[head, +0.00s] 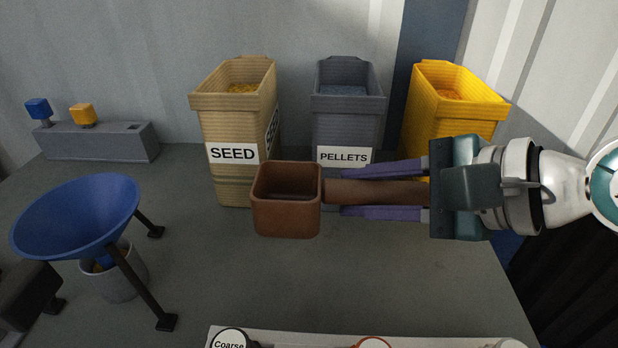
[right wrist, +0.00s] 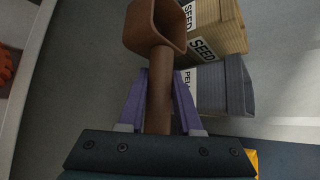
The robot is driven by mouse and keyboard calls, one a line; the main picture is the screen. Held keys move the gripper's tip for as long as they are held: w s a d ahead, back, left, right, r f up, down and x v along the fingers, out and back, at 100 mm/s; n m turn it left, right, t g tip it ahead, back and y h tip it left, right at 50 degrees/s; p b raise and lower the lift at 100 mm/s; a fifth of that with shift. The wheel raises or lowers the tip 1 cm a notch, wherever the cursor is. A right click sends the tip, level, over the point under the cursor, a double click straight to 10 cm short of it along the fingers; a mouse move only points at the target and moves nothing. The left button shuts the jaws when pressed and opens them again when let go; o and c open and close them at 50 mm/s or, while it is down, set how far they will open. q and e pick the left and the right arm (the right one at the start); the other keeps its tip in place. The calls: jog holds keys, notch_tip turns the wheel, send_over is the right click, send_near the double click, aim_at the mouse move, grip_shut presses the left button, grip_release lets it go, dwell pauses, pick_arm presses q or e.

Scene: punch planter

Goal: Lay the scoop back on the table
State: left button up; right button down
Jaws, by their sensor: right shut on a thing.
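The brown scoop (head: 286,212) has a square cup and a round handle. My right gripper (head: 385,191) comes in from the right, with its purple fingers shut on the handle. The scoop is held level in front of the seed and pellets bins, and its cup looks empty from this angle. In the right wrist view the scoop (right wrist: 157,85) runs up between the gripper's fingers (right wrist: 159,95). The grey table (head: 380,275) lies below, and the scoop appears to be above it.
A tan SEED bin (head: 232,125), a grey PELLETS bin (head: 347,118) and a yellow bin (head: 452,108) stand at the back. A blue funnel (head: 80,215) on black legs stands left over a grey cup (head: 112,282). A pale panel (head: 290,337) lies at the front. The middle table is clear.

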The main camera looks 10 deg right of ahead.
aim_at(354, 262)
notch_tip(354, 262, down, 8)
jog(key=b, duration=0.3)
jog(key=shift+r, duration=0.2)
jog(key=shift+f, duration=0.15)
jog(key=c, duration=0.6)
grip_release()
jog(key=shift+f, duration=0.1)
